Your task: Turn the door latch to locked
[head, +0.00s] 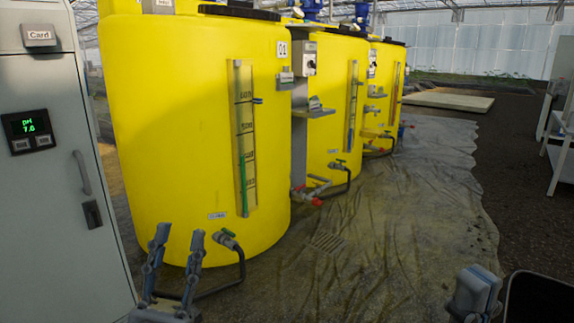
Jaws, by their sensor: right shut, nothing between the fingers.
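The door latch (92,214) is a small dark plate with a grey lever on the right side of the light grey cabinet door (45,255). Its lever looks roughly upright, but the exact setting is too small to read. A grey door handle (82,172) sits just above it. My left gripper (177,237) is open and empty, its two fingers apart, to the right of the latch and in front of the first yellow tank. It is not touching the latch. My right gripper (477,285) is shut and empty at the lower right, far from the cabinet.
Three yellow tanks (185,120) stand in a row right of the cabinet. A pH display (30,130) is on the cabinet. The wet floor sheet (390,240) is mostly clear.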

